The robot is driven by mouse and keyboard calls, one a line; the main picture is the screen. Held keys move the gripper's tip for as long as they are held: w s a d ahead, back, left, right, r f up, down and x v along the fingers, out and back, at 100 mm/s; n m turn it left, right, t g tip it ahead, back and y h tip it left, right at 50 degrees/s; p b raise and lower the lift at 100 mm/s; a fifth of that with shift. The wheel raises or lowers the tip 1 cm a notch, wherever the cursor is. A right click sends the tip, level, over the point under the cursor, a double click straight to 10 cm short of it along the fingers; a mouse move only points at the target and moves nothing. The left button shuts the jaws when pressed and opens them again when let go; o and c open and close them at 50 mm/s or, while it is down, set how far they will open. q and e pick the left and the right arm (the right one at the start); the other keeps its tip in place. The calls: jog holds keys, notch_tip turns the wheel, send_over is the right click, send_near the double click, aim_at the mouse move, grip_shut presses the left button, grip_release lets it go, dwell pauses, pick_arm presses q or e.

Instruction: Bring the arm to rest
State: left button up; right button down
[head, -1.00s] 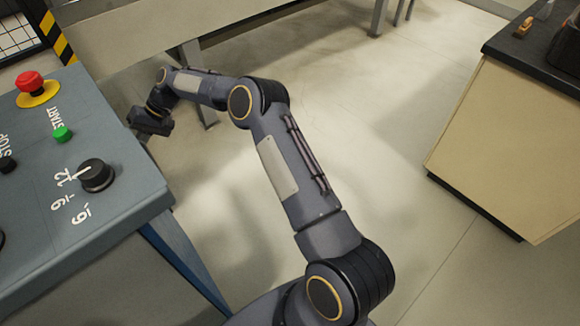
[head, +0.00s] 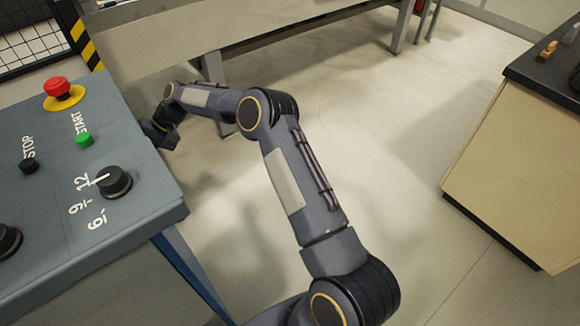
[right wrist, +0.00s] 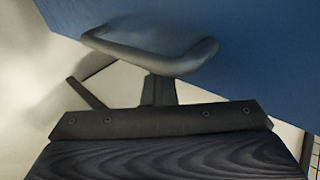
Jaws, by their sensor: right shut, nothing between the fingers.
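My right arm (head: 285,180) reaches from the bottom of the head view up and to the left, bent at the elbow. My right gripper (head: 160,135) is at its far end, low beside the right edge of the grey control console (head: 140,205), which seems to hide part of it. In the right wrist view the dark gripper (right wrist: 158,90) is shut and holds nothing. A blue surface (right wrist: 265,55) fills the upper right behind it; I cannot tell whether they touch. My left gripper is not in view.
The console carries a red emergency button (head: 57,87), a green start button (head: 85,140) and black knobs (head: 114,181). A long bench or machine (head: 250,25) stands at the back. A beige cabinet (head: 515,165) stands right. The floor between is clear.

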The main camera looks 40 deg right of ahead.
jog(key=s+d+r+h, duration=0.1)
jog(key=s+d+r, duration=0.4)
jog(key=r, duration=0.2)
jog(key=s+d+r+h, duration=0.1)
jog(key=s+d+r, duration=0.3)
jog(key=r, duration=0.4)
jog(key=s+d+r+t+h, duration=0.1)
jog(key=s+d+r, duration=0.1)
jog(key=s, duration=0.4)
jog(key=s+d+r+t+h, duration=0.1)
jog(key=s+d+r, duration=0.15)
jog(key=s, duration=0.35)
jog(key=s+f+t+h, duration=0.1)
jog(key=s+f, duration=0.3)
jog(key=s, duration=0.8)
jog(key=s+f+t+h, duration=0.1)
jog(key=s+f, duration=0.2)
jog(key=s, duration=0.9)
notch_tip(320, 180, up, 12)
jog(key=p, duration=1.2)
jog(key=shift+w+d+p, duration=0.25)
jog(key=shift+d+p, duration=0.05)
jog(key=shift+d, duration=0.15)
